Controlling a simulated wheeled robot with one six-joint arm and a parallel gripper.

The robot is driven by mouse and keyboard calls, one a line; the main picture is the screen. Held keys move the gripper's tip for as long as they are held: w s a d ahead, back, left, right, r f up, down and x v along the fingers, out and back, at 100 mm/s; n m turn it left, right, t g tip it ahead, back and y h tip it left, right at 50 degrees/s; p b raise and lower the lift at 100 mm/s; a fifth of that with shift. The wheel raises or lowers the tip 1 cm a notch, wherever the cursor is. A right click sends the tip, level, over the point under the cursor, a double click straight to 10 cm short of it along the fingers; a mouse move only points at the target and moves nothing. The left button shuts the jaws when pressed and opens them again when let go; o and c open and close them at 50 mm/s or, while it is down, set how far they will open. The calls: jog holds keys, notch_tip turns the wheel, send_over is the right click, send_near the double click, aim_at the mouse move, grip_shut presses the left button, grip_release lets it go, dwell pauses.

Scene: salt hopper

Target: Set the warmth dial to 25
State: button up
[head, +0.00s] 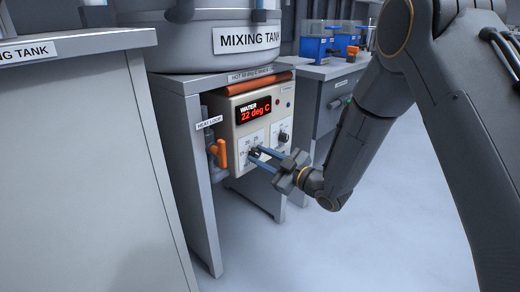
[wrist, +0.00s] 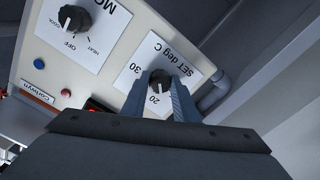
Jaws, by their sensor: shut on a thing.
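The warmth dial is a dark knob (wrist: 160,79) on a white plate lettered "SET deg C", with 20 and 30 legible beside it in the wrist view. My gripper (wrist: 168,84) has its two blue fingers around this knob, one on each side, and is shut on it. In the head view my gripper (head: 254,152) reaches the lower left of the control box (head: 238,107), and its fingers largely hide the knob there. I cannot tell exactly which mark the knob points to. The red display (head: 255,112) on the box reads "WATER 22 deg C".
A second knob (wrist: 73,18), with OFF and HEAT marks, sits beside the dial; it also shows in the head view (head: 283,137). An orange valve lever (head: 221,153) is left of the box. The mixing tank (head: 205,42) stands above. Clear floor lies in front.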

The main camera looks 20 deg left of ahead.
jog(key=m+p, duration=0.3)
jog(key=shift+s+r+m, duration=0.1)
jog(key=shift+r+m, duration=0.05)
jog(key=shift+m, duration=0.25)
jog(key=m+p, duration=0.3)
jog(key=shift+m, duration=0.3)
jog(key=m+p, duration=0.4)
jog(key=m, duration=0.2)
jog(key=shift+m, duration=0.4)
jog(key=o, duration=1.1)
jog(key=shift+c, duration=0.2)
jog(key=shift+d+p, duration=0.1)
jog(key=shift+p, duration=0.2)
jog(key=p+v, duration=0.1)
jog(key=v, duration=0.6)
jog(key=shift+d, duration=0.3)
